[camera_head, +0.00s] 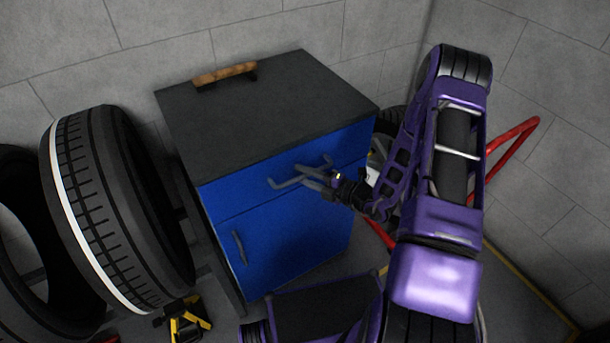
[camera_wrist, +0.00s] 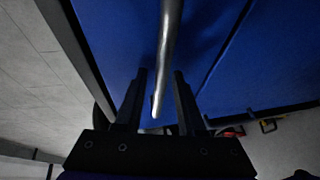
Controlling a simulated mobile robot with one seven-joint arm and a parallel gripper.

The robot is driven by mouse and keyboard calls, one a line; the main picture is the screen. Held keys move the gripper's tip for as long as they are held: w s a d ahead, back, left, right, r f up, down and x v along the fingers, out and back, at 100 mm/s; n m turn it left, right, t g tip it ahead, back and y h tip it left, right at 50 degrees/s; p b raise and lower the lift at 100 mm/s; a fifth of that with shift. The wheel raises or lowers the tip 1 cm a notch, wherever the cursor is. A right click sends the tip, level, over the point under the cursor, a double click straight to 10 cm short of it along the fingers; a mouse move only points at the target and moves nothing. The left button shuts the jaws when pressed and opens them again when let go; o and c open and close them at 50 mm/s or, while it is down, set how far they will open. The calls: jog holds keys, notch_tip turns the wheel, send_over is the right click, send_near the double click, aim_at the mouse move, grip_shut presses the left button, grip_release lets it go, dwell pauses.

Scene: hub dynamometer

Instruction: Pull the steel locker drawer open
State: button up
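The steel locker is a blue cabinet with a dark grey top (camera_head: 270,100). Its upper drawer (camera_head: 235,187) looks shut, flush with the cabinet front. A grey metal bar handle (camera_head: 285,183) runs across the drawer front. My gripper (camera_head: 315,178) is at the handle, right of its left end. In the wrist view, my gripper (camera_wrist: 160,92) has its two black fingers apart. The handle (camera_wrist: 168,45) runs between them, with a visible gap on each side. The fingers partly hide the handle's right part in the head view.
A blue door with its own upright handle (camera_head: 239,247) is below the drawer. A wooden-handled object (camera_head: 225,74) lies on the top. Large tyres (camera_head: 115,210) stand at left. A yellow-and-black stand (camera_head: 187,322) is on the floor. A red tube frame (camera_head: 512,140) is at right.

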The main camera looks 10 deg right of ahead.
grip_shut()
dwell(1.2)
